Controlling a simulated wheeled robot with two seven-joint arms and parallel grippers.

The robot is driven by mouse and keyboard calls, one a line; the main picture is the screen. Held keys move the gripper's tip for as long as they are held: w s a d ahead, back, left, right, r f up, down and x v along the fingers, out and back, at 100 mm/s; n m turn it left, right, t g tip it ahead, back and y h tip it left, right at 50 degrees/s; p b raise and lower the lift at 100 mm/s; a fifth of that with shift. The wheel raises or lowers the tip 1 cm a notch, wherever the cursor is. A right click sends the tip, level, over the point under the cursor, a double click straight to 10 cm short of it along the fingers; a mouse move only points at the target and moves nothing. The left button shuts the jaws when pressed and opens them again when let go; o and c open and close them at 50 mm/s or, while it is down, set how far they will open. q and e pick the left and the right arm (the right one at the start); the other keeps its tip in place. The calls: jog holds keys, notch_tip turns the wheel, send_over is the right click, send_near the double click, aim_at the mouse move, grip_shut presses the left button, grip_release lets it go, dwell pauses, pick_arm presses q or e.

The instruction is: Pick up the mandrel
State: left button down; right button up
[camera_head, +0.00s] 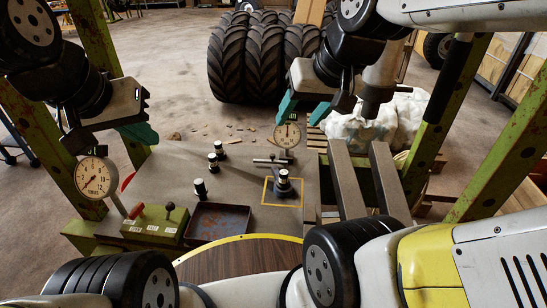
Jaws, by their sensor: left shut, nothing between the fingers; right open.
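A dark upright stepped piece with a pale top (283,184), which may be the mandrel, stands inside a yellow-outlined square on the grey bench (165,180). Several small black cylinders with pale bands (213,163) stand to its left; I cannot tell for certain which piece is the mandrel. My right gripper (303,110) is open and empty, its teal fingertips above the far edge of the bench, higher in the picture than the stepped piece. My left gripper (139,133) is shut and empty over the left far side of the bench, apart from the pieces.
A T-shaped metal bar (272,160) lies just beyond the yellow square. A dark tray (218,221) and a green lever box (155,225) are at the near side. Dial gauges (95,178) stand at left and back. Green posts (450,100) and two grey beams (346,182) bound the right.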

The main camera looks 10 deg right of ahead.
jog(key=w+f+m+g, duration=0.1)
jog(key=w+f+g, duration=0.1)
jog(key=w+f, duration=0.5)
jog(key=m+g+h, duration=0.2)
jog(key=g, duration=0.1)
send_over(284, 172)
jog(key=s+a, duration=0.1)
jog(key=s, duration=0.1)
notch_tip(284, 172, down, 18)
jog(key=r, duration=0.1)
jog(key=shift+m+g, duration=0.3)
jog(key=shift+g, duration=0.1)
jog(key=f, duration=0.4)
jog(key=w+f, duration=0.1)
jog(key=f, duration=0.3)
jog(key=w+d+f, duration=0.1)
jog(key=f, duration=0.4)
jog(key=shift+f, duration=0.1)
jog(key=shift+c, duration=0.2)
grip_shut()
jog(key=shift+w, duration=0.1)
